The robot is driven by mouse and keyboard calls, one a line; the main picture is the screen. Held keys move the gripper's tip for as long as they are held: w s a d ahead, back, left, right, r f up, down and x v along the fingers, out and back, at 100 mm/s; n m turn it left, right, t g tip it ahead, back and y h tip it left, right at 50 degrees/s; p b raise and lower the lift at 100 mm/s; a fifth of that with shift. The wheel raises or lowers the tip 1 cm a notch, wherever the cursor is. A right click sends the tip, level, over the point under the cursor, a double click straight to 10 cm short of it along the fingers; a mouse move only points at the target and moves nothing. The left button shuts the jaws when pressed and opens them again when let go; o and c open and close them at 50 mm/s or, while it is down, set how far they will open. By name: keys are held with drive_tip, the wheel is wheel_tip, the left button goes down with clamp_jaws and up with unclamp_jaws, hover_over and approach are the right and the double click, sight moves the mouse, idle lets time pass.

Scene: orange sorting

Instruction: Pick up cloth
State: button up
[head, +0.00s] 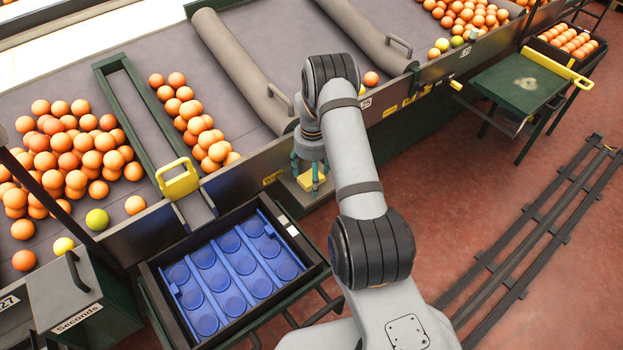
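A small yellow piece (311,181), likely the cloth, lies on a pale ledge at the front side of the conveyor. It is small in the head view and partly covered by a finger. My gripper (310,172) points down right over it, with its dark green fingers spread apart around it. I cannot tell whether any finger touches it.
A black crate with a blue, empty cupped tray (221,272) stands in front. Oranges (75,150) lie on the grey conveyor behind the dark front wall. A green side table (522,82) and floor rails (530,235) are at right.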

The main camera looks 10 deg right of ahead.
drive_tip(key=c, duration=1.1)
drive_tip(key=shift+c, duration=0.2)
wheel_tip(320, 180, up, 18)
drive_tip(key=b, duration=0.2)
drive_tip(key=o, duration=0.5)
drive_tip(key=c, duration=0.4)
drive_tip(key=shift+r, duration=0.1)
